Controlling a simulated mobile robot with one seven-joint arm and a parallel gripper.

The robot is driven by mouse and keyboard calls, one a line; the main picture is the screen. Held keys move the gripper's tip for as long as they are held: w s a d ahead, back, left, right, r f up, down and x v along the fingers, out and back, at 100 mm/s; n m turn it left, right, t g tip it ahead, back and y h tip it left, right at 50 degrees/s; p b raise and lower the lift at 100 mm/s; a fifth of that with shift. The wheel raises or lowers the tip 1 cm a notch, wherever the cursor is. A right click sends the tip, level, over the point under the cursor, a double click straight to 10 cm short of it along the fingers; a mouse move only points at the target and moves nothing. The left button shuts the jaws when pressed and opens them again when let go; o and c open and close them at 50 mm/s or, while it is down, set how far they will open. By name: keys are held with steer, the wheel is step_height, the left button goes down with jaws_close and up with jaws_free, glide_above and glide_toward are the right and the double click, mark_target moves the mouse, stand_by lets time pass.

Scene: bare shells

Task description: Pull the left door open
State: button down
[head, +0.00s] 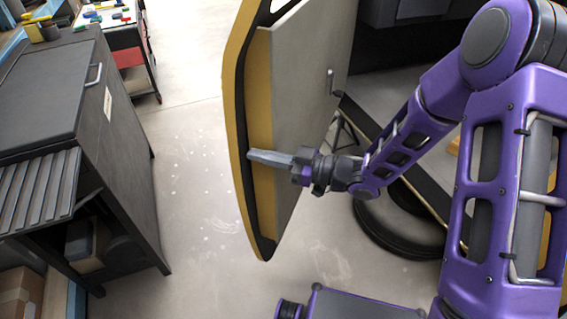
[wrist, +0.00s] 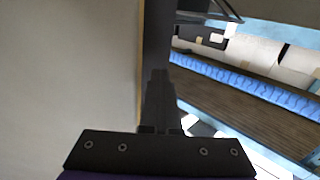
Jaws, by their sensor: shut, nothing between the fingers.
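The door (head: 290,110) is a tall panel with a grey inner face, a yellow band and a dark rim. It stands swung out from the dark body behind it, with an open gap on its right. My gripper (head: 254,156) is shut and empty. It reaches across the grey face, with its fingertips over the yellow band near the door's free edge. I cannot tell whether they touch it. In the wrist view the closed fingers (wrist: 160,76) point along the door's dark edge, and the pale door panel (wrist: 70,80) fills the left side.
A dark grey cabinet (head: 125,150) with a slatted shelf stands on the left. A red cart (head: 131,55) with small coloured items is at the back left. Pale floor (head: 190,190) lies clear between cabinet and door. A black tyre-like ring (head: 385,235) lies beneath my arm.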

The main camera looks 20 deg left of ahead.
steer(key=w+a+m+t+b, duration=0.1)
steer(key=a+b, duration=0.4)
steer(key=a, duration=1.6)
steer(key=shift+w+r+m+t, duration=0.15)
steer(key=shift+w+m+t, duration=0.15)
steer(key=shift+w+t, duration=0.35)
steer(key=shift+s, duration=0.15)
